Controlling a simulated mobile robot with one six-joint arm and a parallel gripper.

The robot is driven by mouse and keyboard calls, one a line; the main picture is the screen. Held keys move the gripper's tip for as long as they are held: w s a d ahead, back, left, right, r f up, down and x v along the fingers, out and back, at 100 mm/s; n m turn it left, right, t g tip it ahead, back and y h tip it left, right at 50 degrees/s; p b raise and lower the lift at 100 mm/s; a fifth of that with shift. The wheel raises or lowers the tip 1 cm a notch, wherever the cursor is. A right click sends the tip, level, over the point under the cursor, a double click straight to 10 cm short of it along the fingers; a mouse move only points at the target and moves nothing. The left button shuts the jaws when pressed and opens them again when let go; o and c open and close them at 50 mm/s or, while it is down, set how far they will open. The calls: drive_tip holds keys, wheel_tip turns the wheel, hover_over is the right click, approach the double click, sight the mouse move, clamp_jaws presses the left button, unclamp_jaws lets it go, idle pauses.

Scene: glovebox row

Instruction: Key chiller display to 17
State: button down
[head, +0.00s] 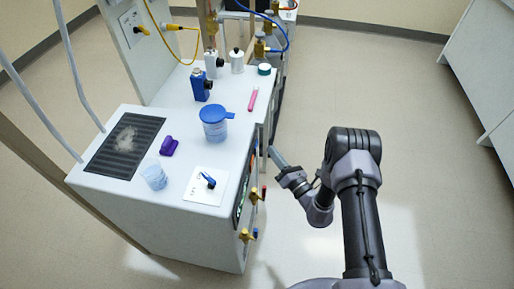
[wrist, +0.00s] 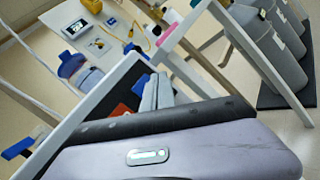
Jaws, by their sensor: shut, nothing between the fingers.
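The chiller (head: 170,225) is the white cabinet at the left centre of the head view. Its dark front panel (head: 243,192) faces right and shows nearly edge-on, so no display digits can be read. My gripper (head: 271,150) is shut and empty, just right of the panel's far end, with its fingertips pointing at the cabinet. In the wrist view the grey fingers (wrist: 157,92) are together beside the panel, with an orange patch (wrist: 122,111) and a blue patch (wrist: 141,85) next to them. I cannot tell whether the fingers touch the panel.
Brass valves (head: 246,235) stick out below the panel. On top stand a blue-lidded jar (head: 214,125), a clear beaker (head: 154,177), a purple object (head: 169,145) and a white plate with a blue-black knob (head: 208,181). The floor to the right is clear.

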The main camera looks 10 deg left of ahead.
drive_tip(key=d, duration=0.3)
drive_tip(key=shift+s+d, duration=0.1)
drive_tip(key=shift+d, duration=0.05)
drive_tip(key=shift+d, duration=0.1)
idle(2.5)
